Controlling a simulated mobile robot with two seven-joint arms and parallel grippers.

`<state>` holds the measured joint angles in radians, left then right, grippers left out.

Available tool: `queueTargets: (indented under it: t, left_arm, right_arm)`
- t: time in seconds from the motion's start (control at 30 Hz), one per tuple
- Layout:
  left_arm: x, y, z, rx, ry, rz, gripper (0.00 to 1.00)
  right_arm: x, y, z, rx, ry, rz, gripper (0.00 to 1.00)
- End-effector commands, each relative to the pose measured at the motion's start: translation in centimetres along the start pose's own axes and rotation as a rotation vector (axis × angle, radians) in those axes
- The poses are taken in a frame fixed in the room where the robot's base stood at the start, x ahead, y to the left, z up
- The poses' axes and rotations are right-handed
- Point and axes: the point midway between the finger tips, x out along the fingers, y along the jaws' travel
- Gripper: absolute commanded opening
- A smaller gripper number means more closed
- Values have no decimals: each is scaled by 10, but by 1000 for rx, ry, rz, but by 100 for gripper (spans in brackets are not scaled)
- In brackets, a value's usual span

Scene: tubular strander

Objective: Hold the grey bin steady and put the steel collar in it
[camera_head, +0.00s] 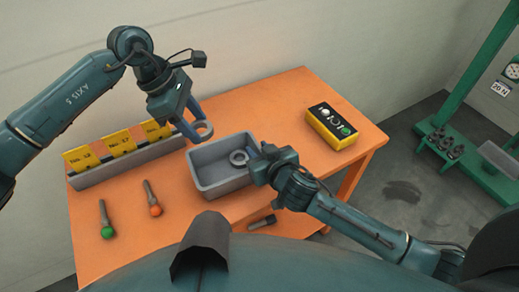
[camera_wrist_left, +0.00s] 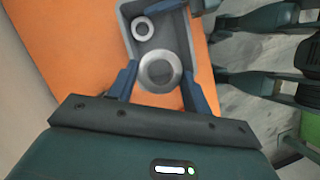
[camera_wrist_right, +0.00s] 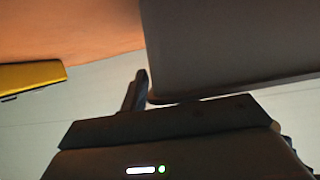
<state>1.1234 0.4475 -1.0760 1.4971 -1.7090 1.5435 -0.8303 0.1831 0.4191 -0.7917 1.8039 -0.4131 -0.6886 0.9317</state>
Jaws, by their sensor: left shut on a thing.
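The steel collar (camera_wrist_left: 143,72), a thick grey ring, is between the fingers of my left gripper (camera_wrist_left: 160,88), which is shut on it. In the head view my left gripper (camera_head: 195,128) holds it above the back left part of the grey bin (camera_head: 219,187). The bin stands upright on the orange table. A smaller grey ring (camera_head: 238,164) lies inside it. My right gripper (camera_head: 261,155) is at the bin's right wall. In the right wrist view one finger (camera_wrist_right: 136,92) shows beside the grey wall (camera_wrist_right: 230,45); the other is hidden, so its grip is unclear.
A grey rack with yellow labelled cards (camera_head: 117,143) stands left of the bin. Green-ended (camera_head: 107,231) and orange-ended (camera_head: 155,210) tools lie in front.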

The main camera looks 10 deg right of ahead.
Motion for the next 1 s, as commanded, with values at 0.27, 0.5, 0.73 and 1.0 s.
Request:
queueTargets:
  t: [0.27, 0.5, 0.73, 1.0]
  left_arm:
    - [-1, 0, 0, 1, -1, 1, 20]
    - [-1, 0, 0, 1, -1, 1, 20]
    - [0, 0, 0, 1, -1, 1, 20]
    - [12, 0, -5, -1, 0, 0, 20]
  right_arm:
    - [0, 0, 0, 0, 0, 0, 11]
    - [0, 0, 0, 0, 0, 0, 0]
    - [0, 0, 0, -1, 0, 1, 0]
    - [0, 0, 0, -2, 0, 2, 0]
